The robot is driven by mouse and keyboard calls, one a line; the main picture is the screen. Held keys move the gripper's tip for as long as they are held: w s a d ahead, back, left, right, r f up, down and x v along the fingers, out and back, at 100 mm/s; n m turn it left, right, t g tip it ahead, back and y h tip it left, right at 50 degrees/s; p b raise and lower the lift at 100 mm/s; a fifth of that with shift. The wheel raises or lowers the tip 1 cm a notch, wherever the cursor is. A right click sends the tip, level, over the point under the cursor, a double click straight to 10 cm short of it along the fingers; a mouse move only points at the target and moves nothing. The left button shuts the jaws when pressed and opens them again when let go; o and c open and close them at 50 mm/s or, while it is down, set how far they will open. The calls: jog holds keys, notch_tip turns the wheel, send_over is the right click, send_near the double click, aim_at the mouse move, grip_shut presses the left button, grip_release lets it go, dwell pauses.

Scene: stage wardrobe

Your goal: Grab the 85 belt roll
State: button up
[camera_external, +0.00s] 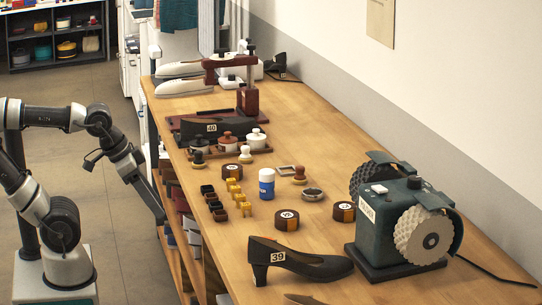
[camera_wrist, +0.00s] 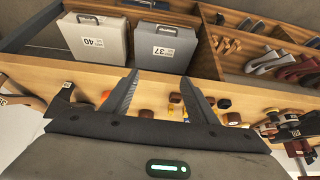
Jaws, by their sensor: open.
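Several brown belt rolls with white-and-orange labels lie on the workbench in the external view: one at the front centre (camera_external: 287,220), one further right (camera_external: 344,212) by the grinder, and one farther back (camera_external: 231,172). Their label numbers are too small to read, so I cannot tell which is 85. My gripper (camera_external: 160,213) hangs off the bench's left side, apart from all the rolls. In the wrist view my gripper (camera_wrist: 160,76) is open, with nothing held between the fingers. Small brown and orange rolls show beyond it, partly hidden by the hand.
The workbench (camera_external: 300,135) carries a grinder (camera_external: 385,235), a black shoe (camera_external: 297,262), a blue-and-white jar (camera_external: 267,184), yellow and dark small blocks, and brushes. In the wrist view, a pale case (camera_wrist: 93,42) and a grey case (camera_wrist: 165,46) stand in compartments.

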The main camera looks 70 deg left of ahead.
jog(key=o, duration=0.4)
